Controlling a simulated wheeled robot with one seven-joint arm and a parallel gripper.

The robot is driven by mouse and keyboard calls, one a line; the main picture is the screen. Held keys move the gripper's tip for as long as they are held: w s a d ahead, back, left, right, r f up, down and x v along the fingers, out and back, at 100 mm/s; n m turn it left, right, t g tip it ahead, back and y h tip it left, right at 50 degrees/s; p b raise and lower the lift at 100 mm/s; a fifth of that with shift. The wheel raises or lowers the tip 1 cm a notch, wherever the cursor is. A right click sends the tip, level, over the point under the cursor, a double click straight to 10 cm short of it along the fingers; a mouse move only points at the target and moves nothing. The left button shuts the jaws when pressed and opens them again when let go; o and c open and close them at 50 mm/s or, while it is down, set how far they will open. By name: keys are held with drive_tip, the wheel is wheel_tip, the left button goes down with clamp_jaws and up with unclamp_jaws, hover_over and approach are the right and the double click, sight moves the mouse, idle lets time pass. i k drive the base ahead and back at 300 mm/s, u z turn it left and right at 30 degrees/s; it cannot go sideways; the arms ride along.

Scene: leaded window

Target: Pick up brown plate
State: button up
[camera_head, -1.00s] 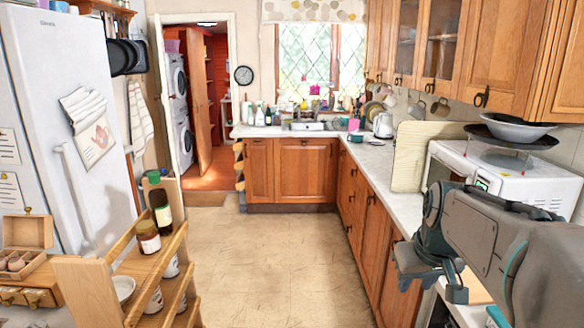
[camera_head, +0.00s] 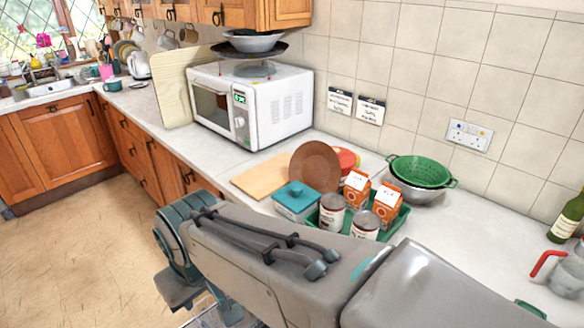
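The brown plate (camera_head: 314,164) is round and stands tilted up on the counter, behind a teal-lidded dish (camera_head: 296,197) and beside a wooden cutting board (camera_head: 263,176). A red round item (camera_head: 347,158) shows partly behind its right edge. The plate's lower edge is hidden by the things in front. My arm reaches across the bottom of the view, in front of the counter. Its far end is at the lower left, apart from the plate. I cannot make out my fingers clearly there, nor any held object.
A green tray (camera_head: 392,226) holds cans and orange-and-white cartons right of the plate. A green colander (camera_head: 418,171) sits in a metal bowl behind. A white microwave (camera_head: 280,106) stands left of the plate. A bottle (camera_head: 566,220) and a jug (camera_head: 566,271) are far right.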

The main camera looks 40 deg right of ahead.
sight(315, 164)
drive_tip(key=z, duration=1.6)
